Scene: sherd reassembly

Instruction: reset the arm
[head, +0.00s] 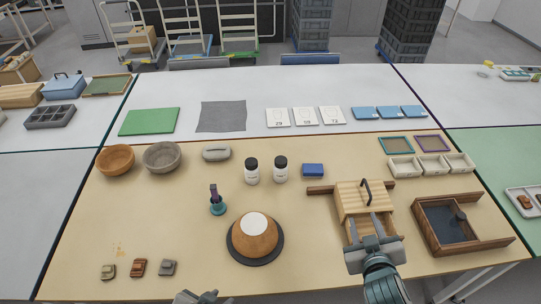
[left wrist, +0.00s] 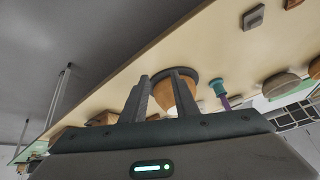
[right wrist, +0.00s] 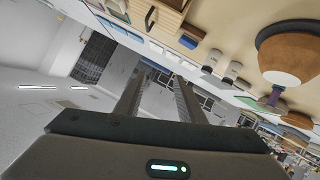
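My right gripper (head: 364,226) is in front of the wooden box (head: 358,200) with the black handle in the head view. Its two fingers stand apart with nothing between them in the right wrist view (right wrist: 158,78). My left gripper (head: 203,297) only just shows at the bottom edge of the head view. In the left wrist view its fingers (left wrist: 158,78) are apart and hold nothing. Beyond them stands an orange-brown pot (head: 256,238) with a pale top, on a dark round stand (head: 233,254). The pot is not touched by either gripper.
Small sherd-like pieces (head: 138,267) lie at the front left. Two bowls (head: 115,159), two dark-lidded jars (head: 252,171), a blue block (head: 313,170) and a purple-and-teal tool (head: 216,202) stand behind. A wooden tray (head: 435,242) is at right. The front middle table is mostly clear.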

